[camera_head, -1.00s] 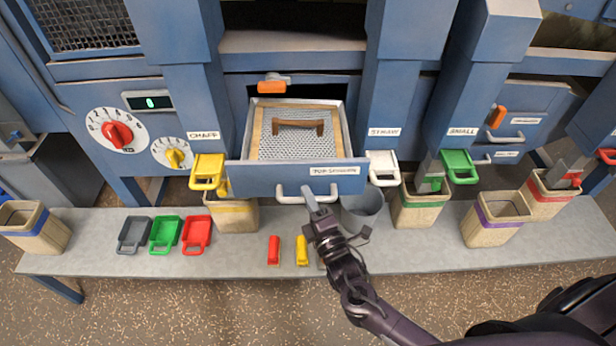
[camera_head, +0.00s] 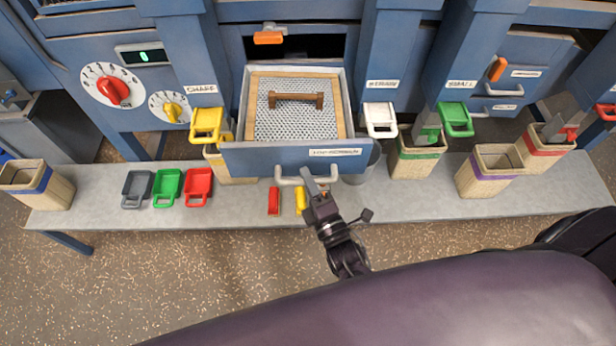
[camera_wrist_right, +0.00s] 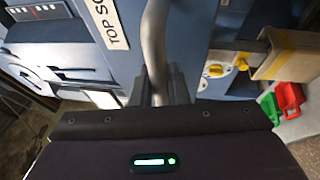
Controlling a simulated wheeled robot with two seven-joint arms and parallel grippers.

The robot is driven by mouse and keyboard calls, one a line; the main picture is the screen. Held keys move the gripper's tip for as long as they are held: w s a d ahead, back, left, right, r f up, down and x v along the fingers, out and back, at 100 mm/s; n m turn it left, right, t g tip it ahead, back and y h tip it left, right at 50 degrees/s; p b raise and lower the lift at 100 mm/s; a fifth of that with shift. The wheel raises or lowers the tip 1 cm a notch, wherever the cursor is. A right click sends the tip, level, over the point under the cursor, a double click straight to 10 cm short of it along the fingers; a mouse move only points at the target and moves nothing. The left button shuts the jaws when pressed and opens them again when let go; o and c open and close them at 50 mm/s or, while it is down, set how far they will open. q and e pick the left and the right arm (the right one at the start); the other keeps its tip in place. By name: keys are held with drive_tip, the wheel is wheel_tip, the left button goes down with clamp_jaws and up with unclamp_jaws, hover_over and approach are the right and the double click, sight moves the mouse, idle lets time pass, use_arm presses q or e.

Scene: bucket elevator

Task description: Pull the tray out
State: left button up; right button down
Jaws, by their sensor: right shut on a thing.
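The tray (camera_head: 236,158) is a blue-fronted drawer labelled as the top screen, standing well out of the blue machine. Inside it lies a perforated metal screen (camera_head: 262,122) in a wooden frame with a brown wooden handle (camera_head: 297,97). A pale bar handle (camera_head: 289,181) runs along the drawer's front. My right gripper (camera_head: 318,181) is shut on this handle; the right wrist view shows the bar (camera_wrist_right: 155,40) between the fingers (camera_wrist_right: 160,88). My left gripper is not in view.
A grey bench (camera_head: 120,215) runs below the drawer, with grey, green and red slides and several bins on it. A red and a yellow piece lie near my gripper. An orange latch (camera_head: 268,38) sits above the drawer opening. White (camera_head: 380,118) and yellow (camera_head: 206,122) gates flank the drawer.

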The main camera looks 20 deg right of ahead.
drive_tip(key=c, duration=1.4)
unclamp_jaws()
drive_tip(key=a+b+v, duration=0.1)
drive_tip(key=b+v, duration=0.1)
drive_tip(key=v, duration=0.5)
drive_tip(key=shift+s+d, duration=0.4)
drive_tip(key=shift+d, duration=0.15)
drive_tip(key=shift+f, duration=0.2)
drive_tip(key=s+d+f+m+g+h+b, duration=0.1)
drive_tip(key=d+f+m+g, duration=0.15)
drive_tip(key=f, duration=0.65)
drive_tip(key=s+d+f+m+g, duration=0.2)
drive_tip(key=f+g, duration=0.1)
drive_tip(key=f, duration=0.7)
drive_tip(key=s+d+f+m+g+h+b, duration=0.1)
drive_tip(key=d+f+m+g, duration=0.15)
drive_tip(key=f, duration=0.65)
drive_tip(key=s+d+f+m+g, duration=0.2)
drive_tip(key=s+f+m+g, duration=0.8)
drive_tip(key=s+f, duration=0.8)
drive_tip(key=s, duration=0.4)
drive_tip(key=shift+m+g+b, duration=0.4)
